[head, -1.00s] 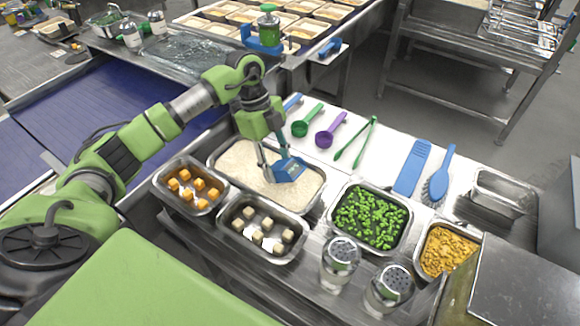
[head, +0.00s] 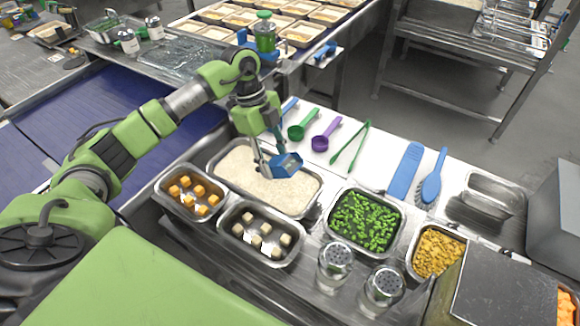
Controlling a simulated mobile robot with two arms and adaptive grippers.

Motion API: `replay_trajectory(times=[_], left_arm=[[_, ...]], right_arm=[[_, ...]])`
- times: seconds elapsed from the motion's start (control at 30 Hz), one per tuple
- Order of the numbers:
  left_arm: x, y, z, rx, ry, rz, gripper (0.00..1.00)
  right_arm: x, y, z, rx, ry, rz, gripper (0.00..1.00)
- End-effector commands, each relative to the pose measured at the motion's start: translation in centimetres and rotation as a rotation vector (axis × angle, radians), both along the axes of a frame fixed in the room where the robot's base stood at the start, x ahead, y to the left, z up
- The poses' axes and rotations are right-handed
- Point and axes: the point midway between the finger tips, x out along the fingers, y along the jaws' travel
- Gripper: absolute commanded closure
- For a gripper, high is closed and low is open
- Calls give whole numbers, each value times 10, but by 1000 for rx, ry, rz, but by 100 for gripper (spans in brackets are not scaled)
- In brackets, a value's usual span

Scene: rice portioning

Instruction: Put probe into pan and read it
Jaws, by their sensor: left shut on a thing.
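The pan (head: 316,199) is a steel tray of white rice (head: 240,168) at the middle of the counter. The probe's head is above the right half of the rice. Its tip is hidden, so I cannot tell whether it is in the rice. The display is too small to read. My right gripper is not in view.
Pans of orange cubes (head: 166,203), pale cubes (head: 291,259), green pieces (head: 401,226) and yellow food (head: 412,262) stand close around. Two shakers (head: 335,262) (head: 382,286) are in front. Scoops, tongs (head: 351,147), a blue spatula (head: 407,170) and brush (head: 431,186) lie behind.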

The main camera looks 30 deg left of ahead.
Motion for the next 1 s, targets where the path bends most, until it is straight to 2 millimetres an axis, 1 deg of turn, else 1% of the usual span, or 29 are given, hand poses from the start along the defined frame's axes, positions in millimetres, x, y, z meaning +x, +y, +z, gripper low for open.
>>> replay_trajectory(times=[0.03, 0.53, 0.6, 0.9, 1.0], left_arm=[[0, 0, 11, 0, 0, 0, 83], [0, 0, 59, 1, 0, 0, 83], [0, 0, 62, 1, 0, 0, 83], [0, 0, 61, 1, 0, 0, 83], [0, 0, 65, 1, -1, 0, 83]], right_arm=[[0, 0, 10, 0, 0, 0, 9], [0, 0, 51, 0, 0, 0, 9], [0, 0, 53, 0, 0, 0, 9], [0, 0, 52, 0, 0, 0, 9], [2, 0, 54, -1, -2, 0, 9]])
